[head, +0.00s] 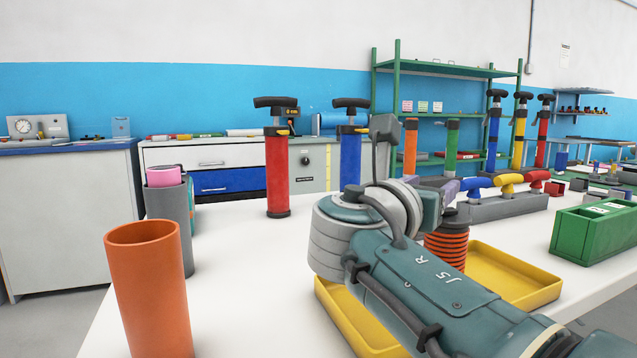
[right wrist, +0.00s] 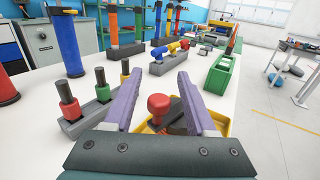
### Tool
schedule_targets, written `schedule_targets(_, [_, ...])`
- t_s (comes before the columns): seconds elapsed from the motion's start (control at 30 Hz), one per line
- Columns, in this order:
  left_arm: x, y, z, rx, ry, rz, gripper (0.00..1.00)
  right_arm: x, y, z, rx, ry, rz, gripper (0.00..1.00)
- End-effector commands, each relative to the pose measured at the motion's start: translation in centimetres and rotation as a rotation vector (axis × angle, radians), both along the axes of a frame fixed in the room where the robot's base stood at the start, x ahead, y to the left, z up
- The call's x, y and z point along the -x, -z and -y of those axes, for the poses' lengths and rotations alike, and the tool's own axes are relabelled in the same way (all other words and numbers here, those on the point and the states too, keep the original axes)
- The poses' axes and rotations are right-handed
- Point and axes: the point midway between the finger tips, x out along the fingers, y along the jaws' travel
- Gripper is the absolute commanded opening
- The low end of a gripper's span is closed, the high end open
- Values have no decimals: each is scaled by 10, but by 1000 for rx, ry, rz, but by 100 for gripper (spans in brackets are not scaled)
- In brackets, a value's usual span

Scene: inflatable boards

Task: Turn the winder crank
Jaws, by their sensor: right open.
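A red knob (right wrist: 158,104) stands between the fingers of my right gripper (right wrist: 158,88) in the right wrist view, with a dark bar beside it. It looks like the winder crank's handle, but the rest of the winder is hidden. My right gripper also shows in the head view (head: 447,184), mostly behind its own wrist. Its purple fingers are apart, and I see no grip on the knob. In the head view an orange-red ribbed cylinder (head: 446,247) stands just below the gripper. My left gripper is not in view.
A yellow tray (head: 520,272) lies under my right arm. A green box (head: 597,232) is to the right. An orange tube (head: 149,285) stands at the front left. Red (head: 278,172) and blue (head: 350,158) pumps stand behind. White tabletop at left centre is clear.

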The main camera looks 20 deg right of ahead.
Motion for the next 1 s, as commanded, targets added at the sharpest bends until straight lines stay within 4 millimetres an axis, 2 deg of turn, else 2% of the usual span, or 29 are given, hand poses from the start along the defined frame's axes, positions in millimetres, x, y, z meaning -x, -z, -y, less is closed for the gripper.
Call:
schedule_targets(0.17, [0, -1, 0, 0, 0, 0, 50, 1, -1, -2, 1, -1, 1, 56])
schedule_targets(0.27, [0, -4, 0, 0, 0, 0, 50, 6, -1, -10, -1, -2, 1, 56])
schedule_targets(0.5, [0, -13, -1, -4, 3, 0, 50, 34, -1, -48, -3, -4, -1, 56])
schedule_targets(0.7, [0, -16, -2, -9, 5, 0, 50, 53, 0, -73, -2, -2, -1, 56])
schedule_targets(1.0, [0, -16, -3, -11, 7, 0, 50, 59, 0, -80, -1, 0, 1, 56])
